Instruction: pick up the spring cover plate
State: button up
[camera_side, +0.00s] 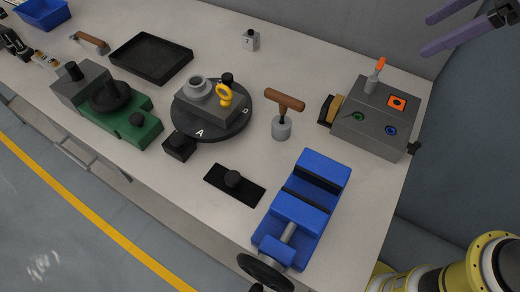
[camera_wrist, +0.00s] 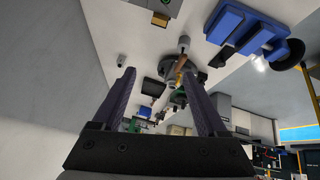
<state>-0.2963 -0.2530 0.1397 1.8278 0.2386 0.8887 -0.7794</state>
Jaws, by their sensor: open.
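A flat black rectangular plate (camera_side: 222,188) with a round black knob lies on the table in front of the turntable, left of the blue vise. It looks like the spring cover plate. My gripper (camera_side: 426,35) shows at the top right of the side view, its two purple fingers spread and empty. It is high above the table and far from the plate. In the wrist view the gripper (camera_wrist: 160,74) is also open, with nothing between the fingers. A dark flat shape beside the vise there may be the plate, but I cannot tell.
A blue vise (camera_side: 322,167) stands right of the plate. A round black turntable (camera_side: 240,122) carries a grey block. A small black block (camera_side: 179,146), green fixture (camera_side: 137,130), black tray (camera_side: 151,57) and grey box (camera_side: 365,130) stand around.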

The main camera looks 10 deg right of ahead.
jog(key=w+a+f+n+g+y, duration=0.1)
jog(key=w+a+f+n+g, duration=0.2)
jog(key=a, duration=0.8)
jog(key=n+g, duration=0.2)
jog(key=n, duration=0.2)
send_near(232, 177)
jog(key=shift+h, duration=0.3)
jog(key=x, duration=0.4)
jog(key=shift+a+f, duration=0.1)
jog(key=shift+a, duration=0.05)
jog(key=shift+x, duration=2.9)
jog(key=shift+a, duration=0.1)
grip_shut()
